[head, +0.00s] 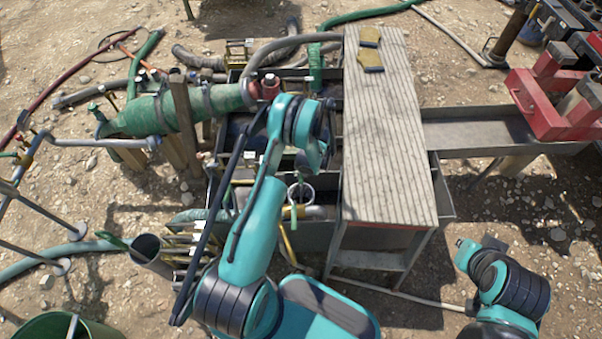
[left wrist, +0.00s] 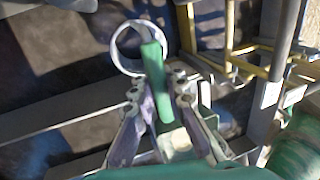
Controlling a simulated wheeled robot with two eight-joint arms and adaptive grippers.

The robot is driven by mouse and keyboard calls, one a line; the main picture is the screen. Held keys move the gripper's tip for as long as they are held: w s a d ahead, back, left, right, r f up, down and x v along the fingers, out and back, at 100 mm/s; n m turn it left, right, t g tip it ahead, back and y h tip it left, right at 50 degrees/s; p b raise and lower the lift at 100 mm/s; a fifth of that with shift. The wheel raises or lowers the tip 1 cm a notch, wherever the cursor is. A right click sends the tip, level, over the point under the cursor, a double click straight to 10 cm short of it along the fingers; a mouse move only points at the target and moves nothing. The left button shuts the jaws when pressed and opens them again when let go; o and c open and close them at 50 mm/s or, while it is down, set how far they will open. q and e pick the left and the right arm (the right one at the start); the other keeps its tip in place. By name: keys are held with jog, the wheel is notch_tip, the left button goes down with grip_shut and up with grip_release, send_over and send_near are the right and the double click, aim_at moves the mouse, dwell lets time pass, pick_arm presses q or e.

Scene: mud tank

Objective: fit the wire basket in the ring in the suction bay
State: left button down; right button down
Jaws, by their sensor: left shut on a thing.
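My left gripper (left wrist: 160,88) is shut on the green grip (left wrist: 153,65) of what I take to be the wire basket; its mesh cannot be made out. A pale metal ring (left wrist: 117,48) shows at the far end of the grip, just past the fingertips; it also shows in the head view (head: 291,194). I cannot tell whether this ring is the basket's rim or the bay's ring. In the head view the left forearm hides most of the gripper, above the dark metal tank (head: 315,232). My right gripper is not in view; only part of that arm shows at lower right.
A ridged plank table (head: 385,130) stands right of the work spot. A metal channel (head: 475,130) and red blocks (head: 545,110) are at right.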

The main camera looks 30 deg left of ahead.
pick_arm(q)
jog(key=shift+f, duration=0.95)
dwell(0.6)
jog(key=c, duration=1.5)
grip_release()
jog(key=shift+o, duration=0.2)
jog(key=v, duration=1.2)
